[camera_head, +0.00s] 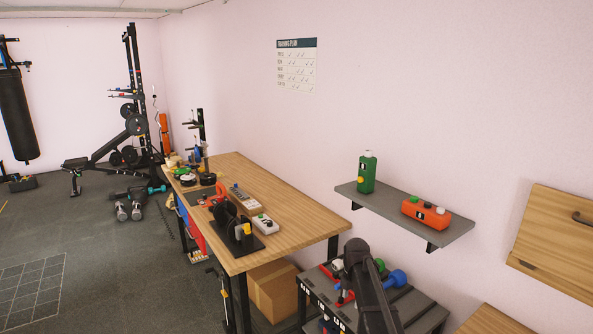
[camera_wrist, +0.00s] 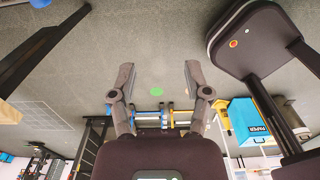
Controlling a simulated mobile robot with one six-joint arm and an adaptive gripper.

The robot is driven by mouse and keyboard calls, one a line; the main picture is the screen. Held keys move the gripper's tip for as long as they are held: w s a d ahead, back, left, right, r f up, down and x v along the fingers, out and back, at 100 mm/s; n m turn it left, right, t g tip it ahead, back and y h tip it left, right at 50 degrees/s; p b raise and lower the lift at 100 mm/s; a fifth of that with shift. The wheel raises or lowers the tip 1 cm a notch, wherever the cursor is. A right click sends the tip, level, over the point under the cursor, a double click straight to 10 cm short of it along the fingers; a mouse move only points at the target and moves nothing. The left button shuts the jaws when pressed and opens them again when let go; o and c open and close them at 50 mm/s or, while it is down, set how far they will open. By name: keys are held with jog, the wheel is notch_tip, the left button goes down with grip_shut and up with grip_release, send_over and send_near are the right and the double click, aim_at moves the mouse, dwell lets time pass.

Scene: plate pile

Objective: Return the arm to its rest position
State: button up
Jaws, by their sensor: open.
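My gripper (camera_wrist: 158,82) shows in the wrist view with its two dark fingers spread wide. Nothing is between the fingertips; behind them lie the grey floor (camera_wrist: 130,40) and a green spot (camera_wrist: 156,91). In the head view a dark part of my arm (camera_head: 368,285) stands at the lower middle, in front of the grey rack (camera_head: 410,305). I cannot make out the fingers in the head view.
A wooden workbench (camera_head: 290,198) holds tools and small devices. A grey wall shelf (camera_head: 390,209) bears a green container (camera_head: 367,174) and an orange one (camera_head: 425,213). A blue paper bin (camera_wrist: 245,118) shows in the wrist view. Open floor (camera_head: 120,260) lies left of the bench.

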jog(key=s+f+m+b, duration=0.2)
jog(key=s+m, duration=2)
jog(key=m, duration=0.2)
jog(key=shift+s+a+f+m, duration=0.2)
jog(key=shift+a+m, duration=0.05)
jog(key=shift+m, duration=0.15)
